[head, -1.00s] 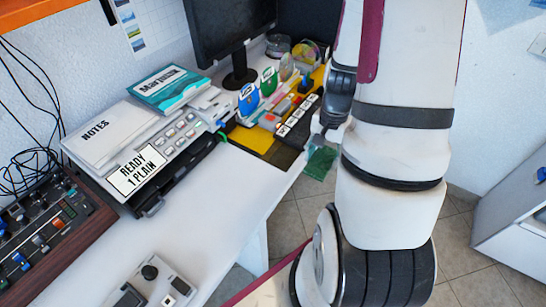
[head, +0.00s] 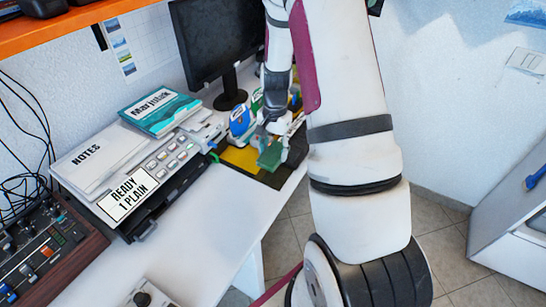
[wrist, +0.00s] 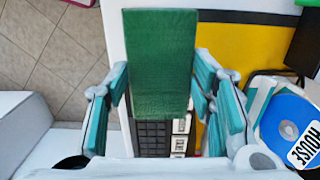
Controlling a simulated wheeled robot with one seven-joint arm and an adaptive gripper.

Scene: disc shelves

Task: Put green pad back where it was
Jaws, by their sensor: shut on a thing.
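The green pad (wrist: 160,65) is a flat green rectangle held between the fingers of my gripper (wrist: 162,95) in the wrist view. In the head view the pad (head: 270,154) hangs tilted from my gripper (head: 272,128), above the front of the black and yellow mat (head: 238,156) on the desk. My gripper is shut on the pad. In the wrist view the pad hides part of the desk and of a black keyed device (wrist: 152,136) beneath it. My arm hides much of the desk's far right end in the head view.
Disc sleeves stand behind the pad, one with a blue disc (wrist: 285,128) marked HOUSE. A monitor (head: 210,45) stands behind.

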